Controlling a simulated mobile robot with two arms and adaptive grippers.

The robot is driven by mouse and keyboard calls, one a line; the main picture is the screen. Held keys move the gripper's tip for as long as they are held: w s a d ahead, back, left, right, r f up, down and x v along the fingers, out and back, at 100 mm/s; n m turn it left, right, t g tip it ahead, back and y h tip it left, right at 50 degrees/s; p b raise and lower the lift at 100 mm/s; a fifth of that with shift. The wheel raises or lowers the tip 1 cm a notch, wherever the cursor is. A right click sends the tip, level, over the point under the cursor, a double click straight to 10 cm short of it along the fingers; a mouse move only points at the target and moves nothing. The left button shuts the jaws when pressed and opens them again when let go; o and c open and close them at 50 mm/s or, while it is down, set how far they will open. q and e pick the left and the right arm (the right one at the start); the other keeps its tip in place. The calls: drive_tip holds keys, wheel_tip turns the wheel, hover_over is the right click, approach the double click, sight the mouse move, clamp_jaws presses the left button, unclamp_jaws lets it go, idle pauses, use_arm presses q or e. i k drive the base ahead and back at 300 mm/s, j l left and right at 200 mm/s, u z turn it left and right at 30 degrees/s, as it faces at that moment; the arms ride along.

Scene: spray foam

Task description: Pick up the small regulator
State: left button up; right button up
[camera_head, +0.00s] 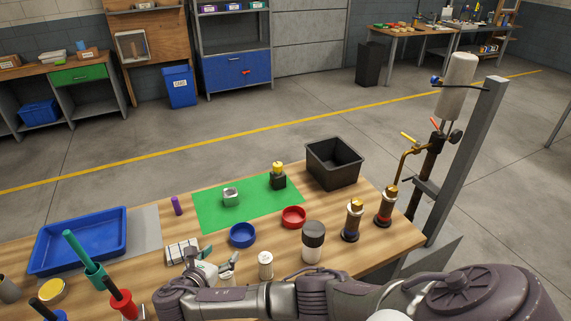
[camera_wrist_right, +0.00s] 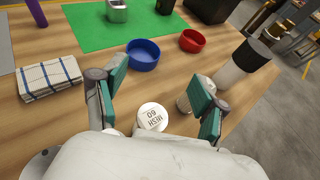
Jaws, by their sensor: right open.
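A small black block with a yellow top (camera_head: 278,180), which looks like the small regulator, stands upright near the right end of the green mat (camera_head: 211,217). Only its lower dark part (camera_wrist_right: 165,6) shows at the top of the wrist view. A small silver metal piece (camera_head: 231,196) sits on the mat to its left and also shows in the wrist view (camera_wrist_right: 117,11). My right gripper (camera_wrist_right: 160,84) is open and empty, near the table's front edge. Its fingers are apart, well short of the mat and the black block. My left gripper is not in view.
A white-lidded jar (camera_wrist_right: 152,116) stands close by my right gripper. A blue bowl (camera_head: 242,235), a red bowl (camera_head: 293,217) and a folded striped cloth (camera_head: 182,252) lie between it and the mat. A black-lidded jar (camera_head: 313,243) stands right; a black bin (camera_head: 334,162) stands behind.

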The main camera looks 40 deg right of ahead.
sight(277, 180)
drive_tip(key=i+l, duration=0.15)
drive_tip(key=l, duration=0.25)
drive_tip(key=i+l, duration=0.2)
drive_tip(key=l, duration=0.15)
drive_tip(key=i+l, duration=0.15)
drive_tip(key=l, duration=0.25)
drive_tip(key=i+l, duration=0.15)
drive_tip(key=l, duration=0.2)
